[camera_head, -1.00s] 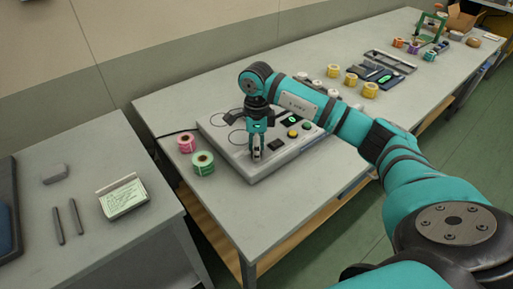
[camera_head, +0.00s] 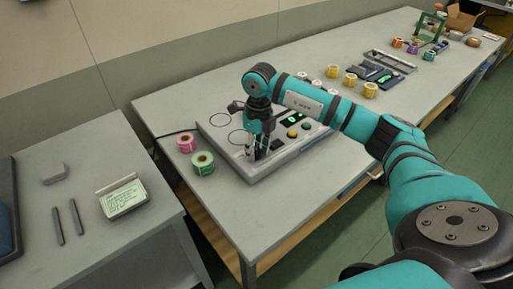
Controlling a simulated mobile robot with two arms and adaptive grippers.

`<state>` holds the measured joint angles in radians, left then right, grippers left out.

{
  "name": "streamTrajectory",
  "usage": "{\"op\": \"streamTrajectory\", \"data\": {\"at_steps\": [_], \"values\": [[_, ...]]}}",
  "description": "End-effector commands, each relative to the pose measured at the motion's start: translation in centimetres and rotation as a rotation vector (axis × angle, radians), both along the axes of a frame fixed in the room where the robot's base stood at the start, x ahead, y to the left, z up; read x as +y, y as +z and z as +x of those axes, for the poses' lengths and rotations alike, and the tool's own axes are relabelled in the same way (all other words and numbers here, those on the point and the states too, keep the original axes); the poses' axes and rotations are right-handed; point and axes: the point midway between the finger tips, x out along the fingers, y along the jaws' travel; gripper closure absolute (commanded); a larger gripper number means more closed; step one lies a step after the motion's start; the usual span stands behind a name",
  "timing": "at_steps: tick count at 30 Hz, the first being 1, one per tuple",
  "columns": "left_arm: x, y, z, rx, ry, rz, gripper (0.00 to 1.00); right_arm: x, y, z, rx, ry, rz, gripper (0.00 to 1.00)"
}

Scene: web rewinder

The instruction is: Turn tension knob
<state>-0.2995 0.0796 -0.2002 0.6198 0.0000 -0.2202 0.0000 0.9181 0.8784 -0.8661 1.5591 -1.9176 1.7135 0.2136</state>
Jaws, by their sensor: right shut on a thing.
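The light grey control box (camera_head: 226,129) sits on the long table. My right gripper (camera_head: 257,153) points down at the front part of its top. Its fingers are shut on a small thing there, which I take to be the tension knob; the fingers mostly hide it. A dark switch (camera_head: 275,145) is just right of the fingers. A yellow button (camera_head: 292,134), a green button (camera_head: 306,126) and a lit green display (camera_head: 295,117) are farther right on the box. My left gripper is not in view.
A pink label roll (camera_head: 186,143) and a green label roll (camera_head: 203,163) stand left of the box. Several more rolls and trays lie farther along the table (camera_head: 300,205). A side table (camera_head: 110,245) with a notepad is at left.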

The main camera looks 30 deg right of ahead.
Motion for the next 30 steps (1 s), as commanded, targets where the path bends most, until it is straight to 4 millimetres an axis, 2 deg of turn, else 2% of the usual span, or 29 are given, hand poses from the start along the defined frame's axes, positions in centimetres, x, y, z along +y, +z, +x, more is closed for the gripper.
{"op": "streamTrajectory", "data": {"at_steps": [17, 18, 21, 24, 30], "values": [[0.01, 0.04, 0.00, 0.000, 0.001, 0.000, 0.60, -0.09, 0.11, 0.09, -0.004, -0.043, -0.001, 1.00], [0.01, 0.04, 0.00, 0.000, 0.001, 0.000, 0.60, -0.09, 0.11, 0.09, -0.004, -0.043, -0.001, 0.67], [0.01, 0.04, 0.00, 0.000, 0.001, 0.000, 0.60, -0.09, 0.10, 0.08, -0.003, -0.043, -0.001, 0.54], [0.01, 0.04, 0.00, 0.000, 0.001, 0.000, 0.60, -0.07, 0.08, 0.05, -0.002, -0.042, -0.001, 0.45], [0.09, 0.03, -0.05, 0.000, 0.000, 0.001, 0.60, -0.04, 0.05, 0.02, -0.001, -0.041, -0.001, 0.45]]}}
